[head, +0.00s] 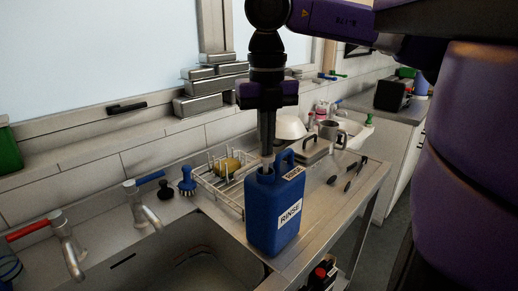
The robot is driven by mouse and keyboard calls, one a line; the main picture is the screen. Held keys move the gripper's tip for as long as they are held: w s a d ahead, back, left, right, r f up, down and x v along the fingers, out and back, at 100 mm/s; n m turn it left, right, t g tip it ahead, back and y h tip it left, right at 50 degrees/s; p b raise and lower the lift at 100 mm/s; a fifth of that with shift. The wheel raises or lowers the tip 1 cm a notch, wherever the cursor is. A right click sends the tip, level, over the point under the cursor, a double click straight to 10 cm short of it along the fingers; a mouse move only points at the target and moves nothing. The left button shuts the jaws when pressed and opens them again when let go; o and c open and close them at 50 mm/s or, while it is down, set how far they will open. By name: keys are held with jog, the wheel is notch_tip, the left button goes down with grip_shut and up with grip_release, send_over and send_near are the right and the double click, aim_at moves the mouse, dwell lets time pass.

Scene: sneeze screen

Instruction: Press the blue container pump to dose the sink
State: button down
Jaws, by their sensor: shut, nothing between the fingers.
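The blue container (265,220), labelled RINSE, stands upright on the metal counter at the right edge of the sink. Its handle shows at the top right. My gripper (267,152) points straight down over the container's top, shut and empty. Its fingers cover the place where the pump would show, so I cannot tell the pump's height or whether the fingertips touch it. The sink (185,262) is left of the container, with its basin partly in view.
A red-handled tap (65,245) and a blue-handled tap (140,205) rise behind the sink. A wire rack (222,190) with a yellow item stands behind the container. Tongs (354,176) and a lidded pan (302,150) lie on the counter to the right.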

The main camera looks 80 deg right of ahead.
jog(key=shift+r+p, duration=0.45)
jog(key=shift+r, duration=0.85)
jog(key=shift+r+p, duration=1.4)
jog(key=shift+r, duration=1.15)
